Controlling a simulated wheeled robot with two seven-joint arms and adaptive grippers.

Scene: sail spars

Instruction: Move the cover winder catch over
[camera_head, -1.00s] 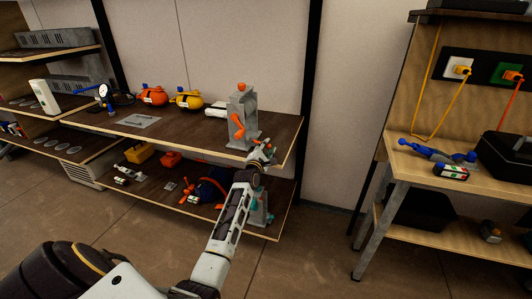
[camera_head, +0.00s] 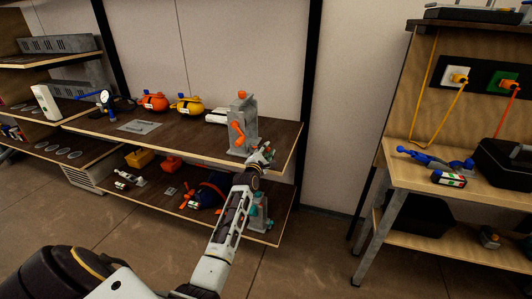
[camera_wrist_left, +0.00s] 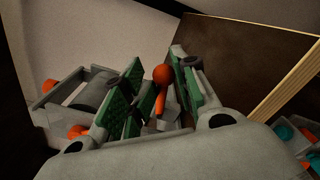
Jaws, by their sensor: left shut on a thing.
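The cover winder (camera_head: 247,128) is an upright grey device with an orange knob on top and an orange crank on its front. It stands near the right end of the upper dark shelf. My left gripper (camera_head: 262,155) is low at the winder's right side. In the left wrist view, an orange ball-ended lever (camera_wrist_left: 161,76), which looks like the catch, sits between the green-padded fingers of my left gripper (camera_wrist_left: 160,100), shut on it. The head view hides the catch behind the gripper. Grey and orange winder parts show at the wrist view's left. My right gripper is out of view.
Orange (camera_head: 153,102) and yellow (camera_head: 188,104) round devices stand further left on the upper shelf (camera_head: 190,145). The lower shelf holds several small items and a teal-and-grey device (camera_head: 260,212) behind my forearm. A wooden bench (camera_head: 400,178) stands at right, beyond open floor.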

